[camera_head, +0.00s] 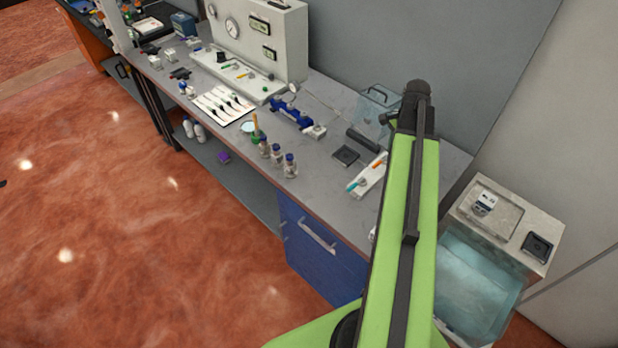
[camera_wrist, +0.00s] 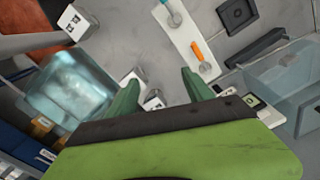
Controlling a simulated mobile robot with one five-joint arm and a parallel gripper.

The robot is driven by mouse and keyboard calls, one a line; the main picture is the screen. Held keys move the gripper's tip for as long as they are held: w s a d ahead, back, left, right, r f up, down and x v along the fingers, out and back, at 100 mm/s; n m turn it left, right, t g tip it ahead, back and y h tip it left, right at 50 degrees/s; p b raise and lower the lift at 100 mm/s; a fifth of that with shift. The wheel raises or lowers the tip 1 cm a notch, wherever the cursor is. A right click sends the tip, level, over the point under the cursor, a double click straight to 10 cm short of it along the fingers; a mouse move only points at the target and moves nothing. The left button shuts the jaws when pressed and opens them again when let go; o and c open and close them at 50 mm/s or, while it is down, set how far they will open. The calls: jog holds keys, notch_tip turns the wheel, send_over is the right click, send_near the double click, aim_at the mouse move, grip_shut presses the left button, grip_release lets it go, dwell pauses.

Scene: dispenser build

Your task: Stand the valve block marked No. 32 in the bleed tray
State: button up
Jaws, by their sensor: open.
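My gripper (camera_wrist: 160,92) is open and empty, its two green fingers apart above the bench in the wrist view. Two small pale blocks, one (camera_wrist: 133,78) near the left finger and one (camera_wrist: 154,99) between the fingers, lie below it, partly hidden. A larger white block (camera_wrist: 78,22) with dark markings is at upper left. In the head view a white block (camera_head: 485,203) with a dark mark sits in a shallow grey tray (camera_head: 508,229) on the right-hand stand. I cannot read No. 32 on any block, nor tell which tray is the bleed tray.
The bench (camera_head: 325,185) holds a white strip with an orange-handled tool (camera_wrist: 200,50), a dark square tray (camera_wrist: 237,13) and a clear bin (camera_wrist: 285,85). A bluish clear bin (camera_wrist: 65,88) is at left. Another dark square piece (camera_head: 537,247) lies on the stand. My green arm hides part of the bench.

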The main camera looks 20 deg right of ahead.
jog(key=w+a+n, duration=0.3)
jog(key=a+n, duration=0.6)
jog(key=a, duration=1.1)
jog(key=w+a+n, duration=0.3)
jog(key=a+n, duration=0.6)
jog(key=a, duration=1.1)
jog(key=shift+a+n, duration=0.15)
jog(key=shift+n, duration=0.25)
